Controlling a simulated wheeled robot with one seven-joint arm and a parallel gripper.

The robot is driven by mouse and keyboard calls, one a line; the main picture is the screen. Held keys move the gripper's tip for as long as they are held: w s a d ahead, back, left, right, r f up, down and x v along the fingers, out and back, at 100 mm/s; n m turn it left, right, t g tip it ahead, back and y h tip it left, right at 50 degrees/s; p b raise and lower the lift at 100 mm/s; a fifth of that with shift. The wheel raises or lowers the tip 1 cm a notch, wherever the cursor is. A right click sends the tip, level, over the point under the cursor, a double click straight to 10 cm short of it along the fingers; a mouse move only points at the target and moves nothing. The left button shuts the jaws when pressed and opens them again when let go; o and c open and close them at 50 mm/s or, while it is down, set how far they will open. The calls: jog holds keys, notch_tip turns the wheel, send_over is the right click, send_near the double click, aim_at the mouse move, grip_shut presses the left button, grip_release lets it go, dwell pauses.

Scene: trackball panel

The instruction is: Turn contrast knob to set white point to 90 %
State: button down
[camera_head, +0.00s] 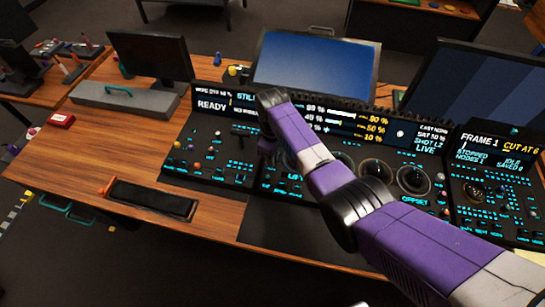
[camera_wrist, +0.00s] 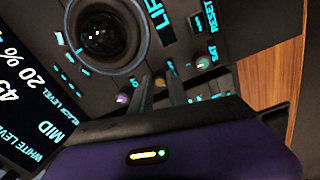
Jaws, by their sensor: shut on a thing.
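In the wrist view, my gripper (camera_wrist: 160,86) reaches down to the panel. I cannot confirm by label that this is the contrast knob. A purple knob (camera_wrist: 122,98) and a pale green knob (camera_wrist: 203,65) stand to either side, outside the fingers. In the head view, my purple arm crosses the panel and hides the held knob. The panel's centre display (camera_head: 345,123) shows several percent values, one reading 90 %; which value is the current white point is not clear.
A dark trackball (camera_wrist: 100,35) in a ring sits close to the fingers in the wrist view. More trackballs (camera_head: 412,178) lie right of my arm in the head view. A tilted blue monitor (camera_head: 315,65) stands behind the panel. The wooden desk (camera_head: 120,150) is partly clear at left.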

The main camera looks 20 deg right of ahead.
jog(key=shift+n, duration=1)
jog(key=c, duration=1.3)
grip_release()
jog(key=shift+r, duration=0.1)
notch_tip(320, 180, up, 8)
jog(key=shift+f, duration=0.15)
